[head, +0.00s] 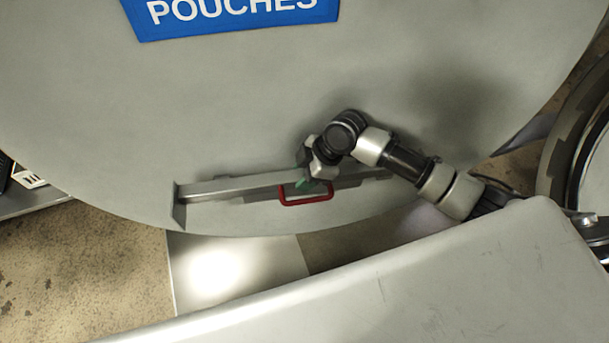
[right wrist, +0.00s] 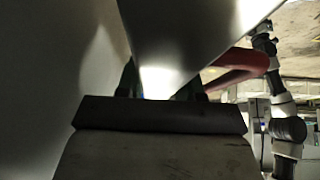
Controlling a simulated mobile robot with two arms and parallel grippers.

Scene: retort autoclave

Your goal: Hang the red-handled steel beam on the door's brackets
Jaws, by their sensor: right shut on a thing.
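The steel beam (head: 245,185) lies lengthwise across the lower face of the large grey round door (head: 250,110) in the head view. Its red handle (head: 306,200) hangs at its front edge. An upright plate (head: 179,206) stands at the beam's left end; I cannot tell whether it is a bracket or part of the beam. My right gripper (head: 310,181) is shut on the beam just above the handle, its green fingertips partly hidden. In the right wrist view the beam (right wrist: 190,35) fills the space before the jaws, with the red handle (right wrist: 240,65) beside it. The brackets are not clearly visible. My left gripper is not seen.
A blue sign (head: 230,12) reading "POUCHES" is on the upper door. A broad grey surface (head: 420,275) crosses the lower right, close to my right arm. A round metal rim (head: 565,160) stands at the far right. Brown floor (head: 80,260) shows at lower left.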

